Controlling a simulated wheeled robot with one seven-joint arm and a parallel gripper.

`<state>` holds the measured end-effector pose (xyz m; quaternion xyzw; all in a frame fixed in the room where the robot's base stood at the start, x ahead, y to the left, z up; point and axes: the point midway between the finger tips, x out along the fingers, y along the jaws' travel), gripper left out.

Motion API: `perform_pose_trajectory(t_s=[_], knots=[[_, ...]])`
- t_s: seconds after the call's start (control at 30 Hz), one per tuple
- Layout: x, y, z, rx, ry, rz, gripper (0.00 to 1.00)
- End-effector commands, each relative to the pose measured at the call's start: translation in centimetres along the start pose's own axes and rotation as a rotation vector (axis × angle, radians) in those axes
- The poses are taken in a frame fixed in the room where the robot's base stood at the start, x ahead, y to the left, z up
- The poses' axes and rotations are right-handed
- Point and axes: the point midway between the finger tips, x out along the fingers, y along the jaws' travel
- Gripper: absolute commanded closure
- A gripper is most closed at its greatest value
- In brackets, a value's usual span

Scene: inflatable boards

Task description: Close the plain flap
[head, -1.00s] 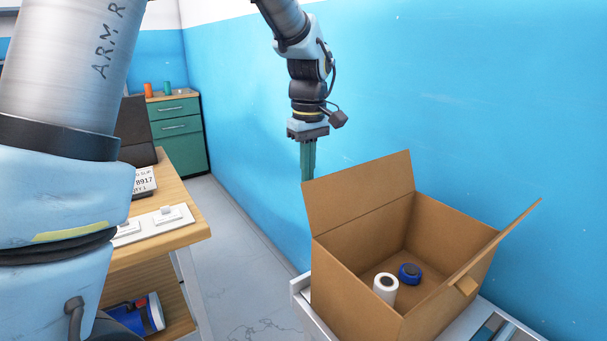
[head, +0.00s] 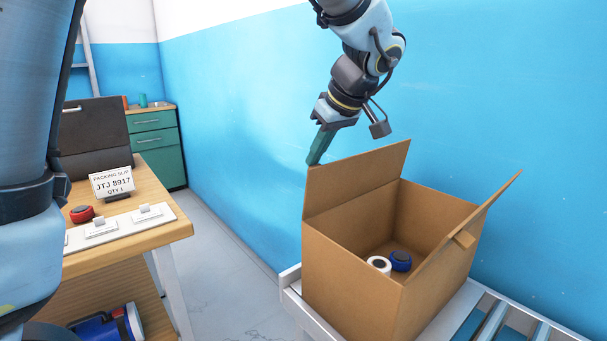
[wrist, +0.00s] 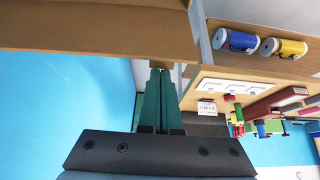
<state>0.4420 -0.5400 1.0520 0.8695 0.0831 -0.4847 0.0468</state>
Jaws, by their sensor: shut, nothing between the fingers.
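An open cardboard box (head: 345,275) holds a white roll (head: 378,264) and a blue roll (head: 401,260). Its plain flap (head: 355,180) stands up on the left side, leaning slightly outward. The opposite flap (head: 470,228), with a small tab (head: 464,239), leans outward to the right. My gripper (head: 314,161) is shut and empty, its teal fingers slanting down to the plain flap's upper left corner. In the wrist view my fingertips (wrist: 160,71) end at the edge of a broad brown panel (wrist: 90,25), apparently this flap; I cannot tell whether they touch.
The box stands on a roller conveyor (head: 490,318) beside the blue wall (head: 240,130). A wooden bench (head: 150,205) on the left carries a packing slip (head: 112,184), a red tape measure (head: 82,213) and white switch plates. Green drawers (head: 155,145) stand behind. The floor between is clear.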

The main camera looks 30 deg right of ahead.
Motion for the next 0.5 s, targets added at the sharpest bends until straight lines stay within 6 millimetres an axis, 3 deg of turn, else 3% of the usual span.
perform_pose_trajectory(t_s=[0.03,0.5], knots=[[0.6,0.1,1.3,0.004,0.041,0.006,1.00],[-1.1,0.1,6.0,0.000,0.428,0.003,1.00]])
